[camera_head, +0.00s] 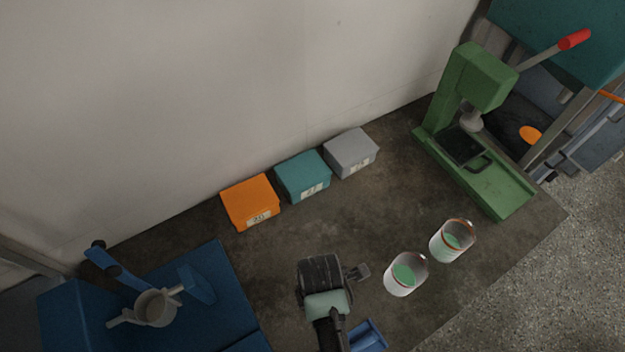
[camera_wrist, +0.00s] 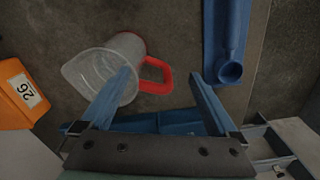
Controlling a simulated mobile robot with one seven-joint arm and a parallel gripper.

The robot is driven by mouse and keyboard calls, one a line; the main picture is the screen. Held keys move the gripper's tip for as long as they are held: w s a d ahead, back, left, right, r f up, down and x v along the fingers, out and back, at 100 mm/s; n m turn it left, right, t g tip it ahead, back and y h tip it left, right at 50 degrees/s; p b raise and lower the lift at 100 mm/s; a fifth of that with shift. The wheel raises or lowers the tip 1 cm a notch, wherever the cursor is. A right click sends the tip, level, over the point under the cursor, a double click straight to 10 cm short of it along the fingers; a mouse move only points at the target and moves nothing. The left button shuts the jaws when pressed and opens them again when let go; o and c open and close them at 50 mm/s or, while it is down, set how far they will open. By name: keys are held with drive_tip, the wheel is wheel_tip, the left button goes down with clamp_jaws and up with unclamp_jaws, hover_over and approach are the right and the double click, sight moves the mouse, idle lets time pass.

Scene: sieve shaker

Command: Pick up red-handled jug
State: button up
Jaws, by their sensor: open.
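The clear jug (camera_wrist: 100,68) with a red handle shows in the wrist view, left of centre. It appears tilted in that picture, with its wide mouth toward the lower left. Its red handle (camera_wrist: 163,84) sticks out to the right. My gripper (camera_wrist: 160,78) is open, and the handle shows in the gap between its two blue fingers. The left finger overlaps part of the jug's mouth in the picture; I cannot tell whether they touch. In the head view I cannot make out the jug, and my arm covers part of the bench.
A blue scoop (camera_wrist: 231,70) lies right of the jug. Two clear cups with green contents (camera_head: 405,275) (camera_head: 452,241) stand right of my arm. Orange (camera_head: 248,198), teal (camera_head: 302,174) and grey (camera_head: 351,151) boxes line the wall. A green press (camera_head: 478,80) stands at the right.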

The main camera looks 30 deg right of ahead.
drive_tip(key=f, duration=0.4)
drive_tip(key=shift+w+a+p, duration=0.35)
drive_tip(key=shift+a, duration=0.05)
drive_tip(key=shift+f, duration=0.65)
drive_tip(key=shift+c, duration=0.2)
clamp_jaws()
